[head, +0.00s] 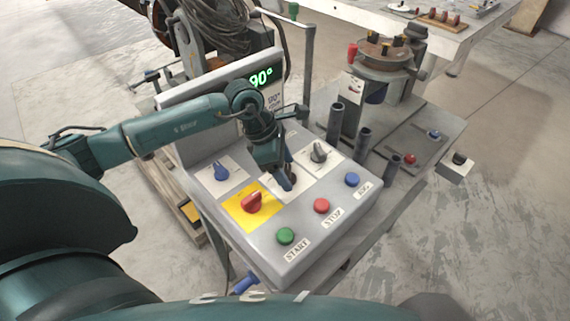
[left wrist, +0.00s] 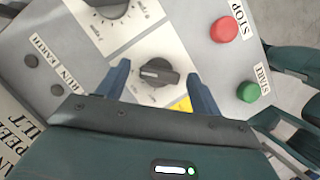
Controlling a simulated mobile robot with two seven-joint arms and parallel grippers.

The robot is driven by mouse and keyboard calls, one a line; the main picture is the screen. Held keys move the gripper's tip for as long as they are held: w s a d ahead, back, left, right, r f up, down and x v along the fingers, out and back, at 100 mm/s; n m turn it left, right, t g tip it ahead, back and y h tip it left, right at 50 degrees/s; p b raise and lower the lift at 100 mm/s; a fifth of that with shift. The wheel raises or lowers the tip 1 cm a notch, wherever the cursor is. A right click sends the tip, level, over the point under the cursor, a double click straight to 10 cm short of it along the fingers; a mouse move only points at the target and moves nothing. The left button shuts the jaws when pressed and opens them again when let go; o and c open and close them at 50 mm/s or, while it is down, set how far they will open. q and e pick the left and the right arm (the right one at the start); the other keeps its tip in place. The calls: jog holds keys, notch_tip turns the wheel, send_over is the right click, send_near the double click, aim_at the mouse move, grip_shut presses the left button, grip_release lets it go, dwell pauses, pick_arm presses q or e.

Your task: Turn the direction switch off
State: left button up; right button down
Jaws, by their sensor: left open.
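The control panel (head: 290,225) is a sloped grey box. A dark rotary switch (left wrist: 158,73) on a white plate sits between the open fingers of my left gripper (head: 287,180) in the left wrist view; its label is not readable, so I cannot confirm it is the direction switch. My left gripper is open with a finger on either side of the knob, gaps showing. In the head view the gripper mostly hides this knob. Nearby are a red knob on a yellow plate (head: 251,202), a blue knob (head: 221,173) and a grey dial knob (head: 319,152).
Green START (head: 286,235), red STOP (head: 321,206) and blue (head: 352,180) buttons line the front of the panel. A display (head: 262,77) reading 90° stands behind. A round turntable (head: 385,52) and upright posts stand to the right. The front-right floor is clear.

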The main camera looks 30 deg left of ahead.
pick_arm(q)
jog(key=shift+c, duration=0.3)
pick_arm(e)
jog(key=shift+f, duration=0.1)
pick_arm(q)
jog(key=c, duration=0.9)
jog(key=shift+c, duration=0.2)
pick_arm(e)
jog(key=shift+s+a, duration=0.1)
jog(key=shift+s, duration=0.15)
